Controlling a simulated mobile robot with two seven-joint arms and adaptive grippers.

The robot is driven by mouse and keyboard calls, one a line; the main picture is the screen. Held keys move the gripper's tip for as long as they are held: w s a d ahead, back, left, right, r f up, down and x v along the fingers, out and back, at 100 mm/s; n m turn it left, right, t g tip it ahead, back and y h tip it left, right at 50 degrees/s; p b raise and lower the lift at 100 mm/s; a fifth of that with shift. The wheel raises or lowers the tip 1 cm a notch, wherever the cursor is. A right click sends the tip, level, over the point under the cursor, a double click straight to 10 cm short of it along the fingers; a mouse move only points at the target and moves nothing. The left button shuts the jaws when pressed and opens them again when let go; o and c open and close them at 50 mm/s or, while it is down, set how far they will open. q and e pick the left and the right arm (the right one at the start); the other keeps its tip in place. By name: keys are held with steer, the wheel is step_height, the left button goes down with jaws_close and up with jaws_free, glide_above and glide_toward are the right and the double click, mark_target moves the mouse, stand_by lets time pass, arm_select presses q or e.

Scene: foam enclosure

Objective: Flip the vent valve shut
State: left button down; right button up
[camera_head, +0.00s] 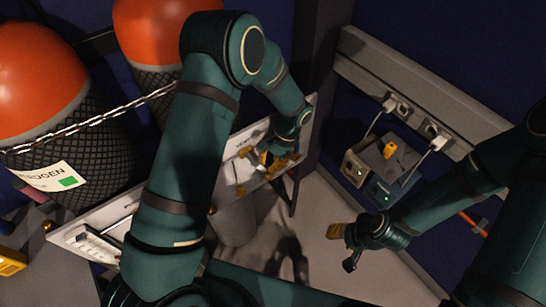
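A pale panel (229,170) stands at the centre with small yellow fittings on it. One yellow fitting (245,152) sits on its upper part, left of my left gripper. I cannot tell which fitting is the vent valve; the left gripper may cover part of it. My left gripper (273,163) is at the panel's face, pointing down among the yellow parts. Its fingers are small and dark, so their opening and any contact are unclear. My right gripper (343,247) hangs above the floor, right of the panel, empty, with its fingers apart.
Two orange-topped cylinders (40,75) in dark mesh stand at left behind a chain (100,128). Boxes with cables (378,160) sit by the right wall under a grey rail (420,95). Pale floor (375,275) is clear around the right gripper.

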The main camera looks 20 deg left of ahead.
arm_select(q)
steer(key=shift+s+a+f, duration=0.45)
steer(key=shift+s+f, duration=0.1)
steer(key=shift+f, duration=0.05)
steer(key=shift+s+a, duration=0.1)
stand_by(0.5)
steer(key=v, duration=1.2)
steer(key=shift+s, duration=0.1)
